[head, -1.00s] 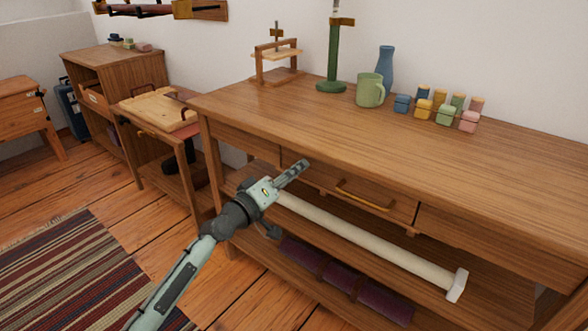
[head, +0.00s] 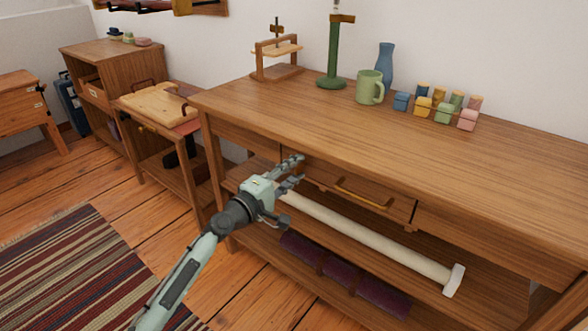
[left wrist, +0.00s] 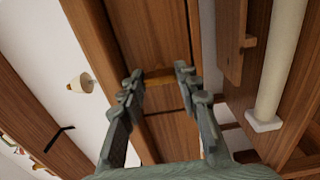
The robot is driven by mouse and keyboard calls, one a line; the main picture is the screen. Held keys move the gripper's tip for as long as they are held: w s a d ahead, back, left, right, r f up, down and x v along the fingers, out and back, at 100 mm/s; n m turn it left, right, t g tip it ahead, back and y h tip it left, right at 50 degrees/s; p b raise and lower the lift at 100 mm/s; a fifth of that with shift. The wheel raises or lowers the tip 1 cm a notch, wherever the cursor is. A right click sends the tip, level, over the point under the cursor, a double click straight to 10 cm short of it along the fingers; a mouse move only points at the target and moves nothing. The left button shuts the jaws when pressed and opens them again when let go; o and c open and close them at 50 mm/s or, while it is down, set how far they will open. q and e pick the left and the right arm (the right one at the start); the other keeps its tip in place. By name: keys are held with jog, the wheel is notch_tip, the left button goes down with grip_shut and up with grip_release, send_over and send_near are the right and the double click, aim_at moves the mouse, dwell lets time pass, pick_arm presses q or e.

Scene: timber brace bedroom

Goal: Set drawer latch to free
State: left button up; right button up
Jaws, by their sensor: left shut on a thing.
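The drawer (head: 330,183) under the workbench top is closed, with a curved brass handle (head: 362,192) on its front. My left gripper (head: 297,165) is at the drawer's left end, left of the handle. In the left wrist view its two fingers (left wrist: 158,78) stand partly apart, with a small brass-coloured piece (left wrist: 159,76) between the tips. This piece appears to be the drawer latch, and the fingers are shut on it. The fingers hide the latch in the head view, so its exact setting cannot be told. My right gripper is not in view.
A cream roll (head: 365,237) and a dark purple roll (head: 345,272) lie on shelves below the drawer. The bench top (head: 300,115) carries a green mug (head: 368,88), a blue vase (head: 386,64) and several coloured blocks. Striped rug and floor are clear at left.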

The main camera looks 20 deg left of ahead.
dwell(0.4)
pick_arm(q)
jog(key=o, duration=1.1)
jog(key=v, duration=1.2)
